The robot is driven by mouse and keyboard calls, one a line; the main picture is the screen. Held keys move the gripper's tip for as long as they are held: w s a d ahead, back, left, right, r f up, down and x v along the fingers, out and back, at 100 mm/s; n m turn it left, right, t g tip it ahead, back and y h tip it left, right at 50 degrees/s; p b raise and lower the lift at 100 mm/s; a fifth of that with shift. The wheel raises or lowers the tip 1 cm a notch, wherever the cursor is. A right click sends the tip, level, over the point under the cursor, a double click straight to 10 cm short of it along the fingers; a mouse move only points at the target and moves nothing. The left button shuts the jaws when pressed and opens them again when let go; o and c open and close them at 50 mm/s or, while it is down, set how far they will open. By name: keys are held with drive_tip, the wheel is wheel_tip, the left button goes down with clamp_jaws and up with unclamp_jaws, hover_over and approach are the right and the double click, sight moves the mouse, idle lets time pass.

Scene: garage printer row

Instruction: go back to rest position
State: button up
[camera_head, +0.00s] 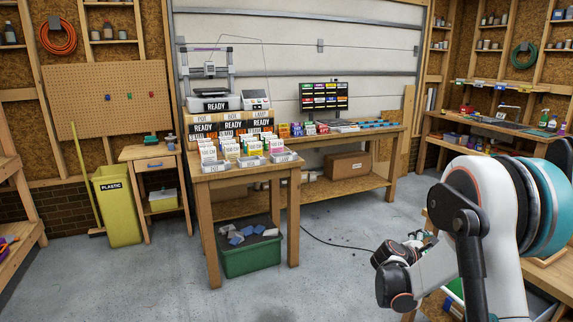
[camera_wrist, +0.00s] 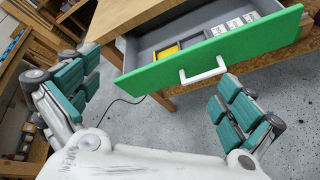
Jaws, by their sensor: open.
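My gripper (camera_wrist: 158,88) is open, its two teal-padded fingers spread wide at the left and right of the wrist view. Nothing is held between them. An open drawer with a green front (camera_wrist: 215,52) and a white handle (camera_wrist: 203,70) lies just beyond the fingers. The handle sits between the fingers' lines and appears untouched. In the head view my arm (camera_head: 490,210) is bent at the right, over the right-hand workbench, and its fingers are largely hidden.
The drawer holds a yellow item (camera_wrist: 168,52) and several small labelled boxes. In the head view, a display table (camera_head: 240,176) with a green bin (camera_head: 252,258) under it stands at centre. A yellow bin (camera_head: 118,205) stands left. The grey floor (camera_head: 330,285) in front is clear.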

drive_tip(key=s+a+r+m+y, duration=0.5)
drive_tip(key=s+a+r+m, duration=0.2)
drive_tip(key=s+a+r, duration=0.7)
drive_tip(key=s+a+m+y, duration=0.3)
drive_tip(key=s+a+m, duration=0.1)
drive_tip(key=s, duration=0.7)
drive_tip(key=s+a+f+m+y, duration=0.1)
drive_tip(key=s+a+m+y, duration=0.2)
drive_tip(key=s+a, duration=0.4)
drive_tip(key=s+m, duration=0.1)
drive_tip(key=s, duration=0.3)
drive_tip(key=shift+s+a+f+y, duration=0.25)
drive_tip(key=shift+f+y, duration=0.05)
